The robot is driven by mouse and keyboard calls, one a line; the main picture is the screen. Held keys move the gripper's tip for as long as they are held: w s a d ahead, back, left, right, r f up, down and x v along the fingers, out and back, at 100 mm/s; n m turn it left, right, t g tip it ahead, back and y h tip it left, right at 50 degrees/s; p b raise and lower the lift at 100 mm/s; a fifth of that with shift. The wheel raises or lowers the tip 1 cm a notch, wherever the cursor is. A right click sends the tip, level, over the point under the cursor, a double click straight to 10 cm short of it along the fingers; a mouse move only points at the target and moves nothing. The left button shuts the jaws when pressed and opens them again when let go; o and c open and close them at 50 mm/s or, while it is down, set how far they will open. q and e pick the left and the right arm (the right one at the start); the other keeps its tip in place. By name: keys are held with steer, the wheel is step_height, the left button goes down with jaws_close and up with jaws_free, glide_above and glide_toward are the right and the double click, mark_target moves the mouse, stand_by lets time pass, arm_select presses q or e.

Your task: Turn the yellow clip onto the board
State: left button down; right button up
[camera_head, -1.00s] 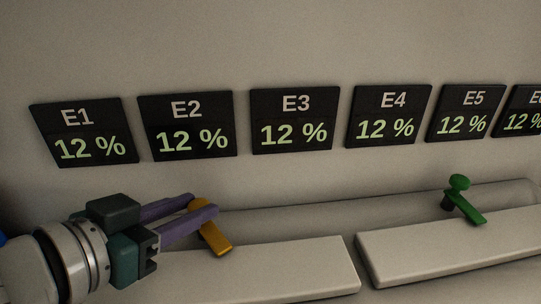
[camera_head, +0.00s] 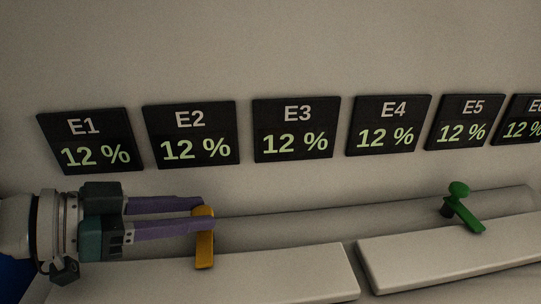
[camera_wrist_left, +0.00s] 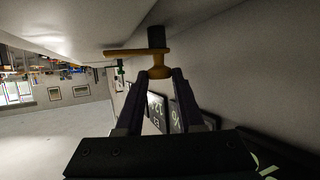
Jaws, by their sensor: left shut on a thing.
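The fingers hide part of the knob. My right gripper is not in view.
A green clip (camera_head: 467,215) stands farther right, its arm over a second board (camera_head: 450,256). A gap separates the two boards. Black display panels (camera_head: 297,129) reading 12 % line the wall behind. The right-hand board is otherwise clear.

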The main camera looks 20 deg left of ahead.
arm_select(q)
steer(key=shift+m+h, duration=0.4)
steer(key=shift+h, duration=0.1)
steer(key=c, duration=0.5)
jaws_free()
steer(key=shift+a, duration=0.1)
steer(key=p+v, duration=0.1)
steer(key=v, duration=0.4)
steer(key=p+v, duration=0.1)
steer(key=v, duration=0.3)
steer(key=shift+s+a+r+p, duration=0.2)
steer(key=shift+r+p, duration=0.15)
steer(key=shift+s, duration=0.1)
